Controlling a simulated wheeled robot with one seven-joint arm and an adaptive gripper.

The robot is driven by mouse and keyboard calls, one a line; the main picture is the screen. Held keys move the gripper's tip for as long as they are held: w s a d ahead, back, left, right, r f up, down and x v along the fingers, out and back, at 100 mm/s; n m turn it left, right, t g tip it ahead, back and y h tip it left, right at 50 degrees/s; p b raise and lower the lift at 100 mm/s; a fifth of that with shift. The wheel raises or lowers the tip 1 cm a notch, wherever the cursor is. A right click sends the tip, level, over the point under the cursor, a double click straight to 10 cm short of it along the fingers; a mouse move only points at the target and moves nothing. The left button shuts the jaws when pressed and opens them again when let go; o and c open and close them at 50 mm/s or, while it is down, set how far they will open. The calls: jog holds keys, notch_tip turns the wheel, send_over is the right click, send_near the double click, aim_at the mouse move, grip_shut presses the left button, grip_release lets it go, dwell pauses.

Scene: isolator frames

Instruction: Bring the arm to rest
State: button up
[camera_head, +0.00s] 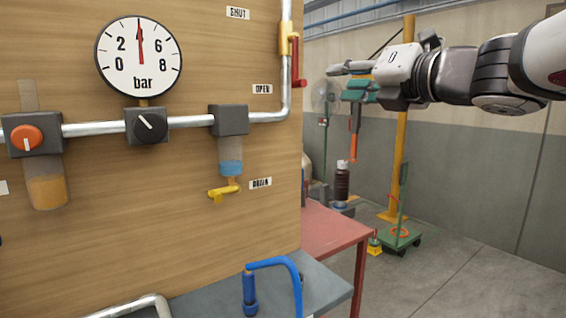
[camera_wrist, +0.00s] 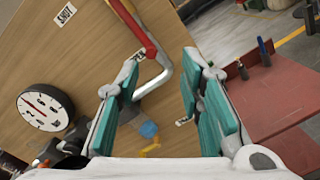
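My arm (camera_head: 455,75) reaches in from the upper right in the head view. My gripper (camera_head: 345,80) is at its left end, raised in the air to the right of the wooden panel (camera_head: 225,75). In the wrist view my gripper (camera_wrist: 158,72) has its two green-padded fingers wide apart. Nothing is held between them. The panel and a bent pipe (camera_wrist: 155,85) show behind the gap. The gripper appears apart from the panel and touches nothing that I can see.
The panel carries a pressure gauge (camera_head: 139,57), a red-handled valve (camera_head: 296,60), an orange knob (camera_head: 26,139) and a yellow drain tap (camera_head: 224,192). A red table (camera_head: 330,232) stands right of it. A yellow post (camera_head: 402,130) and green trolley (camera_head: 398,238) stand behind. The floor at right is clear.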

jog(key=s+d+f+m+t+h, duration=0.1)
jog(key=d+f+m+h, duration=0.1)
jog(key=d+m+h, duration=0.4)
jog(key=s+d+f+m+h, duration=0.2)
jog(key=d+f+m+h, duration=0.15)
jog(key=m, duration=0.55)
jog(key=s+d+f+m+g+h, duration=0.4)
jog(key=s+d+f+m+g, duration=0.15)
jog(key=s+f+m, duration=0.4)
jog(key=s+a+f+m+g+y, duration=0.2)
jog(key=s+a+f+m+g, duration=0.25)
jog(key=s+f, duration=0.55)
jog(key=s+a+f+m+g+y, duration=0.25)
jog(key=s+f+m+g, duration=0.45)
jog(key=s, duration=0.5)
notch_tip(320, 180, up, 16)
jog(key=s+n+t+p, duration=0.1)
jog(key=t+p, duration=0.3)
jog(key=p, duration=1.2)
jog(key=shift+a+t, duration=0.3)
jog(key=shift+a, duration=0.05)
